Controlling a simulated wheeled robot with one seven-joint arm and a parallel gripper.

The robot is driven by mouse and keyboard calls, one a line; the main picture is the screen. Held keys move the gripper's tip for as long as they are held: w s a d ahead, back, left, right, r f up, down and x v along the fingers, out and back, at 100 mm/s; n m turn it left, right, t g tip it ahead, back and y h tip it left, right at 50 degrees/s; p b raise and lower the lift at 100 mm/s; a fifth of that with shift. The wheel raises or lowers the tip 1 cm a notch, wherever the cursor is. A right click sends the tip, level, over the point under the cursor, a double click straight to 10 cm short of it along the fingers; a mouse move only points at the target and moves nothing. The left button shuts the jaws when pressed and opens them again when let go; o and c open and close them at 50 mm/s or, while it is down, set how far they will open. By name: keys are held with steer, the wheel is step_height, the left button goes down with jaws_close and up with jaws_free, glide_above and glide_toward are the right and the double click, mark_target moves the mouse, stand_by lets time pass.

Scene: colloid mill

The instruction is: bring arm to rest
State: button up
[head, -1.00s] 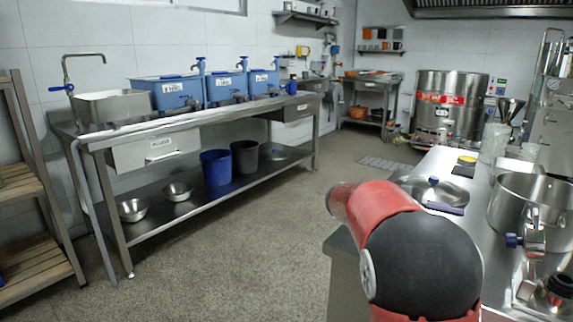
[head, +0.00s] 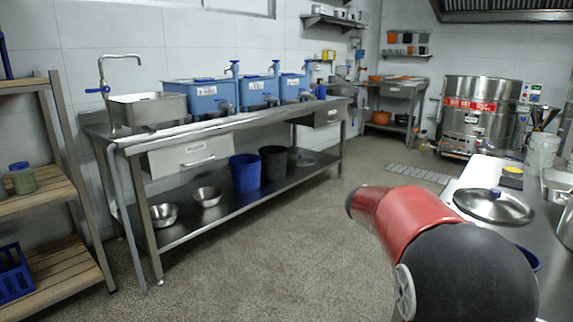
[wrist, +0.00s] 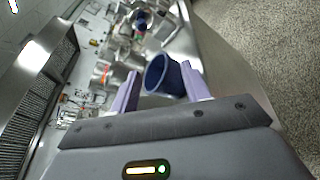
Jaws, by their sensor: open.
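My gripper (wrist: 161,69) shows in the wrist view with its two pale purple fingers spread apart. A dark blue cup or bucket (wrist: 160,76) appears in the gap between the fingers, seemingly beyond the fingertips on or near the steel counter; the exact distance is unclear. Nothing is visibly clasped. In the head view my red and black arm (head: 405,225) is bent at the lower right, and it hides part of the counter. The gripper itself does not show in the head view.
A steel counter (head: 470,178) with a lid (head: 493,205) lies at the right, beside my arm. A long steel table (head: 240,125) with blue basins stands at the left. A wooden shelf (head: 40,190) is at far left. The floor (head: 290,235) between is open.

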steer(key=s+a+f+m+t+y, duration=0.2)
steer(key=s+a+f+t+y, duration=0.3)
steer(key=s+a+t+y, duration=0.1)
steer(key=s+a+f+m+t+y, duration=0.2)
steer(key=s+a+f+t+y, duration=0.4)
steer(key=s+a+y, duration=0.2)
steer(key=s+a, duration=0.2)
steer(key=a, duration=0.2)
steer(key=shift+s+a, duration=0.2)
steer(key=shift+s, duration=0.1)
steer(key=shift+c, duration=0.2)
